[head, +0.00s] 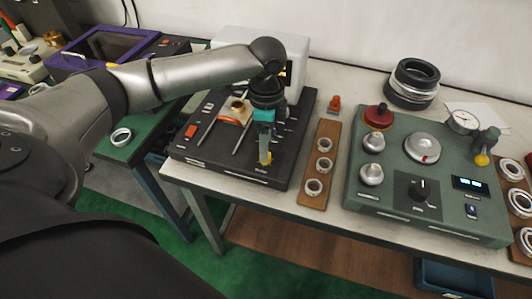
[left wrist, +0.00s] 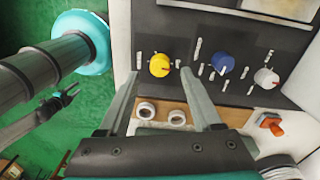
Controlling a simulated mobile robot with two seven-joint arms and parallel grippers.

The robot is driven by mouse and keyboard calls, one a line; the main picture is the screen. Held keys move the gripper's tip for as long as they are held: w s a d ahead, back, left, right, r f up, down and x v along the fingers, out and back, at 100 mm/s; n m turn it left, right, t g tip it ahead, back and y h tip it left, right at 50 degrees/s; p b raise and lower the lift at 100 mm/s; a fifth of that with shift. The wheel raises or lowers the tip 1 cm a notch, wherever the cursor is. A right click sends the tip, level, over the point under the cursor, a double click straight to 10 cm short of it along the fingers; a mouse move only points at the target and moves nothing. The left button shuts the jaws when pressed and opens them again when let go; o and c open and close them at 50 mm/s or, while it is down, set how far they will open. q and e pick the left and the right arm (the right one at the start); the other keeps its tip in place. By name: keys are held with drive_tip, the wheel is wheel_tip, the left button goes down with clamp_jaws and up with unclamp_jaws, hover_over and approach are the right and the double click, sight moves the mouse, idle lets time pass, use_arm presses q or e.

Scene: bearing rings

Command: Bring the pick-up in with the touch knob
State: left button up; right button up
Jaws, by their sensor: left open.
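The black test unit (head: 190,147) stands on the bench in the head view, with an orange-and-silver carriage (head: 232,112) on its top between rails. I cannot tell which part is the pick-up. The left wrist view shows a yellow knob (left wrist: 159,65), a blue knob (left wrist: 223,63) and a white knob (left wrist: 266,78) in a row on the unit; no readable label tells which is the touch knob. My left gripper (head: 265,148) points down over the yellow knob. Its open fingers (left wrist: 160,74) stand on either side of that knob in the wrist view, apparently without touching it.
A wooden board (head: 315,187) with three rings lies right of the unit. A small red-orange piece (head: 334,104) sits behind it. Further right is a green console (head: 390,202) with knobs and a dial. Dark rings (head: 411,82) are stacked at the back.

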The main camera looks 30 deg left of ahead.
use_arm(q)
drive_tip(key=shift+f, duration=1.55)
clamp_jaws()
